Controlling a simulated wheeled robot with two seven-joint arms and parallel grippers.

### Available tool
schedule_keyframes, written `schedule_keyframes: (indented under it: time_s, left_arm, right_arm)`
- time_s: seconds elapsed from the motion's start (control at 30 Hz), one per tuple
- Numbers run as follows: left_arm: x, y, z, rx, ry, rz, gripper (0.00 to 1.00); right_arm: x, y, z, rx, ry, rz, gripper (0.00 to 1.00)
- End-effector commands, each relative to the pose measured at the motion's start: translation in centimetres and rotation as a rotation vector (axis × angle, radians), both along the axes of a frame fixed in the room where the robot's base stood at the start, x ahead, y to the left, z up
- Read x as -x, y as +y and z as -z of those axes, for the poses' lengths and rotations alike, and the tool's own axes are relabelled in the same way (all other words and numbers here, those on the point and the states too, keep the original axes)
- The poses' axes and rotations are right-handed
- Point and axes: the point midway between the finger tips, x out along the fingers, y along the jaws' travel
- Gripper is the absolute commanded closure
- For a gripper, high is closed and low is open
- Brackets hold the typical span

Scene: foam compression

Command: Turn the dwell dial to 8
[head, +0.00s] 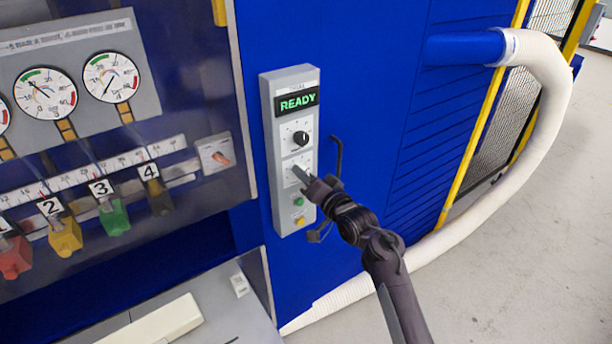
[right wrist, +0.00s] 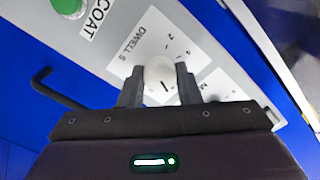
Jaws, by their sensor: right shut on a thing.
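The dwell dial is the lower dial on the grey control panel (head: 270,150); my right gripper partly covers it in the head view. In the right wrist view its pale round knob (right wrist: 159,72) sits beside the "DWELL S" label (right wrist: 129,38), with a small dark mark near it. My right gripper (head: 305,178) is at this dial, shut on the knob, with one finger on each side in the wrist view (right wrist: 160,88). The setting is too unclear to read. My left gripper is not in view.
Above the dial are a black knob (head: 300,138) and a green READY display (head: 297,101). Below it are a green button (head: 299,202) and a yellow one (head: 299,220). A black hooked handle (head: 338,155) sticks out close to the right of the panel.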

Motion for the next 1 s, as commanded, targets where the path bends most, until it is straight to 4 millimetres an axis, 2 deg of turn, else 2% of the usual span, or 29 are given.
schedule_keyframes:
  time_s: [0.1,0.13,0.3,0.67,1.0]
  left_arm:
    - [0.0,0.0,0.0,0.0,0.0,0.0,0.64]
    - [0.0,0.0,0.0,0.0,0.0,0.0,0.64]
    - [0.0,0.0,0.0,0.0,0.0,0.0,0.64]
    - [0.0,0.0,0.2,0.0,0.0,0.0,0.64]
    - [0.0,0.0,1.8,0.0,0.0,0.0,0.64]
  right_arm:
    - [0.0,0.0,0.1,0.001,0.001,0.0,0.93]
    - [0.0,0.0,0.1,0.001,0.001,0.0,0.69]
    - [0.0,0.0,0.1,0.002,0.001,0.0,0.48]
    - [0.4,-0.3,0.2,0.001,0.0,0.001,0.48]
    - [4.4,-3.0,0.4,0.003,0.0,0.001,0.48]
